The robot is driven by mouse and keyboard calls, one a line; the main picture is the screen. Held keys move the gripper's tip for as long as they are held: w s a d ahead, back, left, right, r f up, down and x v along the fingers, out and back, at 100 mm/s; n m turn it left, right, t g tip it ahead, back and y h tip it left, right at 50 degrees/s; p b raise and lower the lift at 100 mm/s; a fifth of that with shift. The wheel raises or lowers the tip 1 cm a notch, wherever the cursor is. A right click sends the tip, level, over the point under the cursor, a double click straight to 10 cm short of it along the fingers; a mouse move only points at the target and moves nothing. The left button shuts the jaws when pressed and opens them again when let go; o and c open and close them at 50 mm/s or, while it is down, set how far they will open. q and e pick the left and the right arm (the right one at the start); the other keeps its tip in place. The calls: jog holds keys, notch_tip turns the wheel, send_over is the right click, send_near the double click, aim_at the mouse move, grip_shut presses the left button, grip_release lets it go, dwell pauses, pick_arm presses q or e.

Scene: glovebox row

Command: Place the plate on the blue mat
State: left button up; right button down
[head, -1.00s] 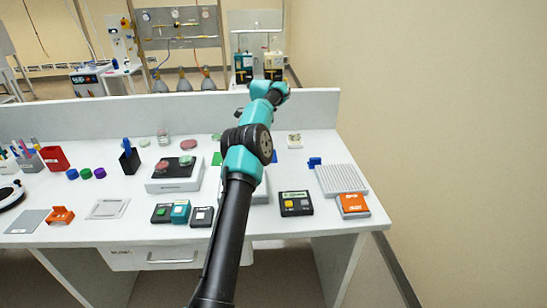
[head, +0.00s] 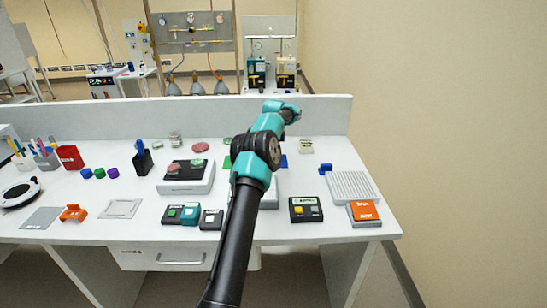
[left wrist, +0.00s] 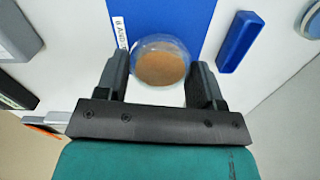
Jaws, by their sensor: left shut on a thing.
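The plate (left wrist: 160,66), a clear round dish with a brown-orange filling, is between the fingers of my left gripper (left wrist: 160,78), which is shut on it. In the left wrist view the plate overlaps the near edge of the blue mat (left wrist: 165,16), with white table below that edge. I cannot tell whether it touches the mat or is held above it. In the head view only a small part of the blue mat (head: 284,161) shows beside my left arm. That arm hides the gripper and plate there. My right gripper is not in view.
A blue block (left wrist: 240,42) lies right of the mat. A green mat (head: 228,162) is partly behind my arm. A black-topped device (head: 187,176) with dishes stands left, a black box with buttons (head: 306,209) in front, and a ribbed grey block (head: 352,186) right.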

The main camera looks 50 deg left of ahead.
pick_arm(q)
jog(key=shift+f, duration=0.1)
jog(key=shift+f, duration=1.75)
jog(key=shift+f, duration=0.2)
jog(key=o, duration=1)
jog(key=shift+r, duration=0.15)
notch_tip(320, 180, up, 12)
jog(key=shift+r, duration=0.1)
